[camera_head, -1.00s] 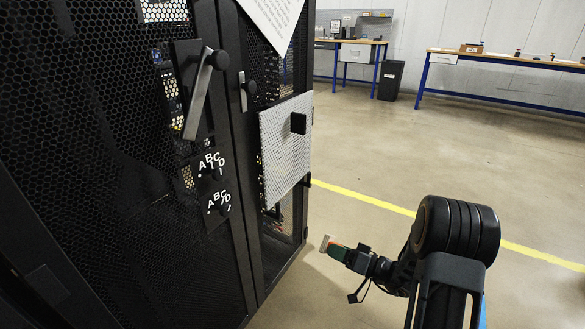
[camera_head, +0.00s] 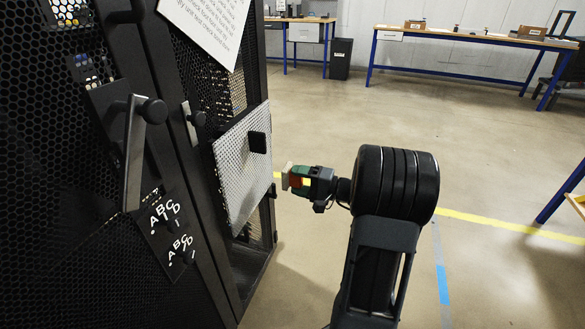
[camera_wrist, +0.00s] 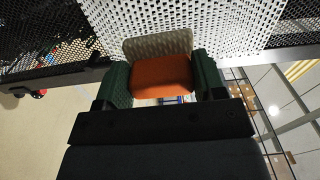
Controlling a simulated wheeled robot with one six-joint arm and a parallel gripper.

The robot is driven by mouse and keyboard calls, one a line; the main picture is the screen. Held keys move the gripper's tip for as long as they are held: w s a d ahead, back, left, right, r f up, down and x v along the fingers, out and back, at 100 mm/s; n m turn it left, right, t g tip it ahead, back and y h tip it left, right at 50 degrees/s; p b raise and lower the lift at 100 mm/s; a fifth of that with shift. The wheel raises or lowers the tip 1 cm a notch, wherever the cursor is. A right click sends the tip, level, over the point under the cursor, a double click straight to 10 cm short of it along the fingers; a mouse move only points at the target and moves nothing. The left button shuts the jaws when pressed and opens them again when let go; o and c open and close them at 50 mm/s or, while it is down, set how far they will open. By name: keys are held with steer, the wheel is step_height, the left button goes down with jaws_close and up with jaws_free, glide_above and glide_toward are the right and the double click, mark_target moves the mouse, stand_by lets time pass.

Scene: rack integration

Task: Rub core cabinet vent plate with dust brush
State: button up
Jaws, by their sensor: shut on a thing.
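The vent plate (camera_head: 240,170) is a white perforated panel on the front of the black cabinet, left of my gripper in the head view. A black square knob or block (camera_head: 257,142) sits on it. My gripper (camera_head: 299,182) points left toward the plate and is shut on the dust brush (camera_head: 287,176). In the wrist view the brush's orange body (camera_wrist: 160,77) sits between the green fingers, with its pale bristle head (camera_wrist: 158,43) ahead. The vent plate (camera_wrist: 185,15) lies beyond the bristles. A gap seems to show between bristles and plate in the head view.
The cabinet's left door has a tall handle (camera_head: 135,150) and ABCD dial labels (camera_head: 165,215). A paper sign (camera_head: 208,25) hangs above the plate. Floor (camera_head: 470,130) to the right is open, with workbenches (camera_head: 470,40) and a dark bin (camera_head: 341,58) at the back.

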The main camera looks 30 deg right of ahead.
steer(key=shift+w+r, duration=0.25)
steer(key=shift+w+a, duration=0.15)
steer(key=shift+w, duration=0.15)
steer(key=shift+p+x, duration=0.4)
steer(key=shift+x, duration=2.05)
steer(key=shift+b+x, duration=0.3)
steer(key=shift+x, duration=0.7)
steer(key=shift+w+d+b, duration=0.3)
steer(key=shift+w+d, duration=0.25)
steer(key=shift+d, duration=0.2)
steer(key=shift+w+d+b, duration=0.25)
steer(key=shift+w+d, duration=0.35)
steer(key=shift+d, duration=0.1)
steer(key=shift+w+a+f+b, duration=0.1)
steer(key=shift+b, duration=0.3)
